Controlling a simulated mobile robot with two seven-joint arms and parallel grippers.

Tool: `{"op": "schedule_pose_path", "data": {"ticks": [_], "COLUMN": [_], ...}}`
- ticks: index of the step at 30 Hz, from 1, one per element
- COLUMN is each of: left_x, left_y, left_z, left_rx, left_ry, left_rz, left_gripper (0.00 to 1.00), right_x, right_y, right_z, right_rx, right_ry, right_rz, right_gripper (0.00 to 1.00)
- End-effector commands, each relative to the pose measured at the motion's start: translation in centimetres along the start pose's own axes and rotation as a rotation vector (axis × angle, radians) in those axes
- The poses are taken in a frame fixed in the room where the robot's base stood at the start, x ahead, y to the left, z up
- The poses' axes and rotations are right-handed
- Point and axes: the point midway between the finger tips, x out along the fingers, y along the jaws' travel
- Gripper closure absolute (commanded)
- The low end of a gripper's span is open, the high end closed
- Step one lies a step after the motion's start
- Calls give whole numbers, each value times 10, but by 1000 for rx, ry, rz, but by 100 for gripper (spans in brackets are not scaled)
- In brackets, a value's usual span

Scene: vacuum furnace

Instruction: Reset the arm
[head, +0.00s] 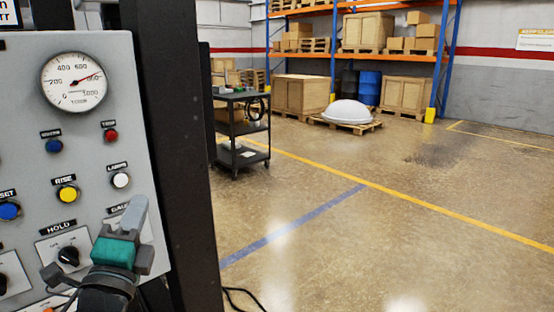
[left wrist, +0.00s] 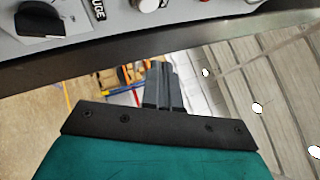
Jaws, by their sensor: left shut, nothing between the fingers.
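My left gripper (head: 134,214) is in front of the lower right part of the grey control panel (head: 110,145) in the head view. Its fingers are together with nothing between them, and they point up. The gripper hides part of the panel's lower right knob area. In the left wrist view the shut fingers (left wrist: 161,86) stand below the panel's edge, seemingly clear of it. My right gripper is not in view.
The panel carries a round gauge (head: 74,81), a yellow button (head: 68,194), a white button (head: 121,180) and a black HOLD knob (head: 68,256). A dark post (head: 175,150) borders it. A black cart (head: 242,130) stands beyond. Open floor lies right.

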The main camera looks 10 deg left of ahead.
Motion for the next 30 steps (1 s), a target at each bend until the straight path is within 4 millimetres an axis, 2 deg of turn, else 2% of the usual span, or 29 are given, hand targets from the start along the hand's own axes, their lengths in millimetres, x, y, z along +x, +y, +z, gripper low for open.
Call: {"op": "schedule_pose_path", "data": {"ticks": [2,5,6,8,9,12,15,18,21,24,30], "left_x": [-13,-44,-61,-91,-112,-170,-224,-266,-292,-303,-304], "left_y": [29,79,102,133,152,192,220,235,243,246,246], "left_z": [-16,-44,-57,-75,-87,-112,-130,-142,-148,-150,-151], "left_rx": [-127,-389,-512,-696,-815,-1086,-1299,-1447,-1533,-1571,-1577], "left_ry": [41,87,95,89,73,-5,-114,-223,-301,-337,-343], "left_rz": [81,243,325,453,538,746,919,1042,1112,1141,1144], "left_gripper": [100,100,100,100,100,100,100,100,100,100,100], "right_x": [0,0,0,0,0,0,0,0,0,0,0], "right_y": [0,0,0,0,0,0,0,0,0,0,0], "right_z": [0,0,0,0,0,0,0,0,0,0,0], "right_rx": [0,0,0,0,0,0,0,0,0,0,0], "right_ry": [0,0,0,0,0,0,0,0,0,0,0], "right_rz": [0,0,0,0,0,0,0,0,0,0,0], "right_gripper": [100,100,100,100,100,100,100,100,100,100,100]}}
